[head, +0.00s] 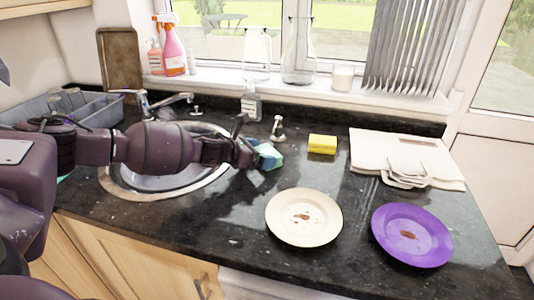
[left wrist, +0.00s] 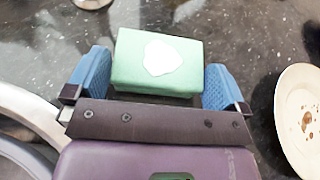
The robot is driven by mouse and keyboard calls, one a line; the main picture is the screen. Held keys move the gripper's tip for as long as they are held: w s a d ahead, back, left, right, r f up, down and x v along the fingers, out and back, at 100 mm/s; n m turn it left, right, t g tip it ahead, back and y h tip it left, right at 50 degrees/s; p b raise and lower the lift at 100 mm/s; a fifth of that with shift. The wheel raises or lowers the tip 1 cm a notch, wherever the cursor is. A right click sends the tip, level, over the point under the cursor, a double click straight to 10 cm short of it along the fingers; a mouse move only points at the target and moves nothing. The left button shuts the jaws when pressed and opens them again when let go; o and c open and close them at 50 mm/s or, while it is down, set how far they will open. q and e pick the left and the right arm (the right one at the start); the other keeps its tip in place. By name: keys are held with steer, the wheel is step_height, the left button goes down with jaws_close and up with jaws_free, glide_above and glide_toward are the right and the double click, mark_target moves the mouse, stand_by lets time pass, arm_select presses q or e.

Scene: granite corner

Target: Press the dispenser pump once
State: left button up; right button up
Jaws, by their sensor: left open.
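The dispenser pump (head: 278,128) is a small metallic fitting standing upright on the dark counter, just behind and right of my left gripper in the head view. My left gripper (head: 262,154) is apart from it. In the left wrist view, my left gripper (left wrist: 158,82) has its blue fingers open, with a green block like a sponge (left wrist: 135,76) between them. The block has a white patch on top; it also shows in the head view (head: 272,158). A cut-off metallic round piece (left wrist: 92,3) at the top edge may be the dispenser's base. My right gripper is not in view.
A sink (head: 125,192) lies under my left arm, with a tap (head: 165,100) behind. A bottle (head: 251,105) and a yellow sponge (head: 322,144) flank the pump. A cream plate (head: 303,230), a purple plate (head: 385,235) and a white board (head: 375,145) lie to the right.

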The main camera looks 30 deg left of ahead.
arm_select(q)
steer(key=v, duration=0.5)
steer(key=shift+s+a+r+p, duration=0.2)
steer(key=shift+s+p, duration=0.1)
steer(key=shift+s, duration=0.05)
steer(key=shift+v, duration=0.85)
steer(key=shift+r, duration=0.1)
